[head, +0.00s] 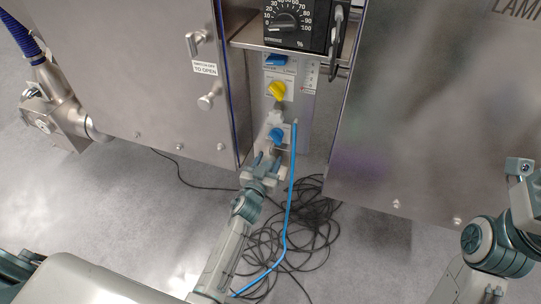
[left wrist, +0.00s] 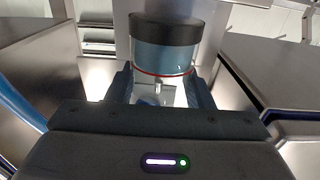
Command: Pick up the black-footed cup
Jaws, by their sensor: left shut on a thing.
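In the left wrist view, the black-footed cup (left wrist: 165,57) is held between my left gripper's fingers (left wrist: 162,92). It has a broad black band at the top of the picture, a blue-tinted see-through body and a thin red line around it. The fingers are shut on its sides, and its near part is partly hidden by the gripper body. In the head view my left gripper (head: 268,160) is in front of the control panel between two steel cabinets. I cannot clearly make out the cup there. My right arm shows at the right edge, but its gripper is not clearly seen.
A control panel (head: 306,84) with blue and yellow knobs stands between the steel cabinets (head: 130,75) and (head: 440,110). A black dial box (head: 298,24) is above it. Black cables (head: 318,222) lie coiled on the grey floor. A blue hose (head: 289,205) runs beside my left arm.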

